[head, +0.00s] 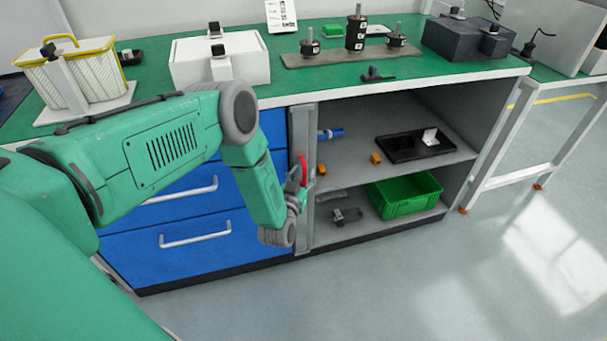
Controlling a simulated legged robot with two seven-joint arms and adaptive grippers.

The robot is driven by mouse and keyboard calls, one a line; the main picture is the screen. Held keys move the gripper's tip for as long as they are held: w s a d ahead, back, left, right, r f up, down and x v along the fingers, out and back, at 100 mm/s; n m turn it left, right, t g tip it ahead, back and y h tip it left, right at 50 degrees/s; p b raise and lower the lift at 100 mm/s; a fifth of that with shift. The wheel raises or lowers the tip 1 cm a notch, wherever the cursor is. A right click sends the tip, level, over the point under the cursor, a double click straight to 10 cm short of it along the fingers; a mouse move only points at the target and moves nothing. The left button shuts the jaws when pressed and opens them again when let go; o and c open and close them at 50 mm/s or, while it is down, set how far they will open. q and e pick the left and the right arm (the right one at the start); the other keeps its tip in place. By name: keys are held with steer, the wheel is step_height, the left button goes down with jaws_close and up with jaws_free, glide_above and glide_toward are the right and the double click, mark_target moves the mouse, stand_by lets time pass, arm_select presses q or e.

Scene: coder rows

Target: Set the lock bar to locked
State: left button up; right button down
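The lock bar (303,130) is a grey upright strip between the blue drawers and the open shelves, below the green worktop. A curved red part (303,168), which looks like its handle, shows about halfway down the bar. My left gripper (299,188) is at the bar, right by the red part. My own wrist covers much of the gripper, and I cannot tell whether its fingers are closed around the red part. My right gripper is not in view.
The blue drawers (190,258) are shut, with pale bar handles. The open shelves hold a black tray (405,153), a green crate (391,209) and small parts. A white box (185,62) and a yellow-rimmed basket (92,85) stand on the worktop. The floor in front is clear.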

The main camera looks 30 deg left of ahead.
arm_select(q)
steer(key=shift+d, duration=0.1)
steer(key=c, duration=0.7)
steer(key=shift+d, duration=0.2)
jaws_close()
steer(key=shift+s+a+f+p, duration=0.1)
steer(key=shift+s+a+p, duration=0.55)
steer(key=shift+s+a, duration=0.6)
steer(key=o, duration=0.5)
jaws_free()
steer(key=shift+s, duration=0.1)
steer(key=shift+o, duration=1)
steer(key=shift+s+r, duration=0.1)
steer(key=shift+r, duration=0.1)
steer(key=shift+f, duration=0.1)
